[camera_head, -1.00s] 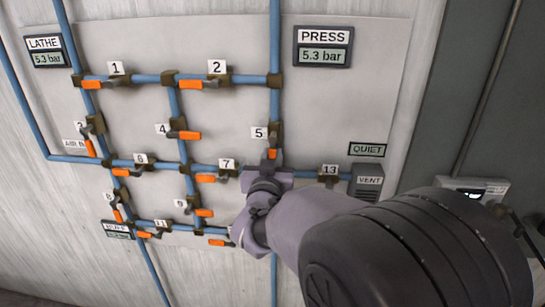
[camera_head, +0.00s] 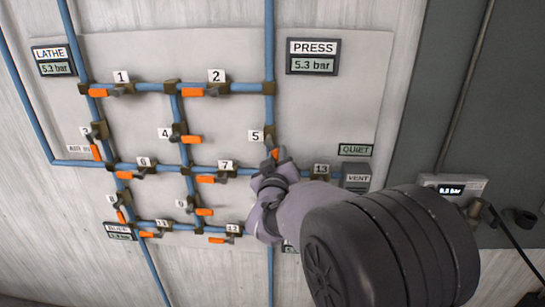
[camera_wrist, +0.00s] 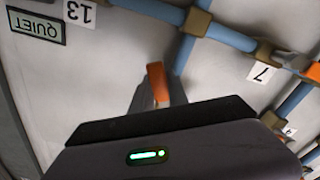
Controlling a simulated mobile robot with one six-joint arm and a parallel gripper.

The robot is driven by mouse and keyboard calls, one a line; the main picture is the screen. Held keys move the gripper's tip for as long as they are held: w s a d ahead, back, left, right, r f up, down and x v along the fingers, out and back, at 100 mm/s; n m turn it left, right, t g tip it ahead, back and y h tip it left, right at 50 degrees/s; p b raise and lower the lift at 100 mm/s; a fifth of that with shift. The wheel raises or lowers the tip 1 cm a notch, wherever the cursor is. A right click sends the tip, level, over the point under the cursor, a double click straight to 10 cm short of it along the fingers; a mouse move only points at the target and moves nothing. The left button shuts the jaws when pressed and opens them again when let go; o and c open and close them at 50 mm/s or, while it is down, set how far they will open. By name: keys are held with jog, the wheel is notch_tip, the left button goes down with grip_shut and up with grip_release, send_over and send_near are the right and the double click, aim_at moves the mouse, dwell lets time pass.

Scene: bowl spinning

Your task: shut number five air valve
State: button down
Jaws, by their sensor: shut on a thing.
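The number five valve (camera_head: 270,134) sits on the right vertical blue pipe, beside its white "5" tag (camera_head: 255,136). Its orange handle (camera_head: 275,152) points down and is tilted a little to the right of the pipe line. My gripper (camera_head: 277,160) is at the handle from below, and my wrist hides part of the pipe there. In the wrist view the orange handle (camera_wrist: 156,78) stands between the fingers of my gripper (camera_wrist: 158,98), which is shut on it. The valve's body is not clear in the wrist view.
Other orange-handled valves sit close by, including number 7 (camera_head: 207,179) to the lower left and number 13 (camera_head: 320,172) to the right. The PRESS display (camera_head: 313,57) reads 5.3 bar, as does LATHE (camera_head: 54,61). A vent box (camera_head: 356,178) is at right.

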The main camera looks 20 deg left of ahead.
jog(key=n, duration=0.1)
jog(key=d+r+n+p, duration=0.1)
jog(key=shift+w+n, duration=0.15)
jog(key=shift+n, duration=0.25)
jog(key=n+p, duration=0.1)
jog(key=r+n, duration=0.1)
jog(key=n, duration=0.1)
jog(key=shift+w+d+r+n+p, duration=0.1)
jog(key=shift+d+n+p, duration=0.2)
jog(key=shift+d+p, duration=0.1)
jog(key=n+p, duration=0.1)
jog(key=r+n, duration=0.1)
jog(key=n, duration=0.1)
jog(key=shift+d+r+p, duration=0.15)
jog(key=shift+d+p, duration=0.05)
jog(key=shift+p, duration=0.2)
jog(key=shift+r+n+p, duration=0.4)
jog(key=shift+n+p, duration=0.3)
jog(key=shift+n, duration=0.5)
jog(key=c, duration=1.3)
grip_release()
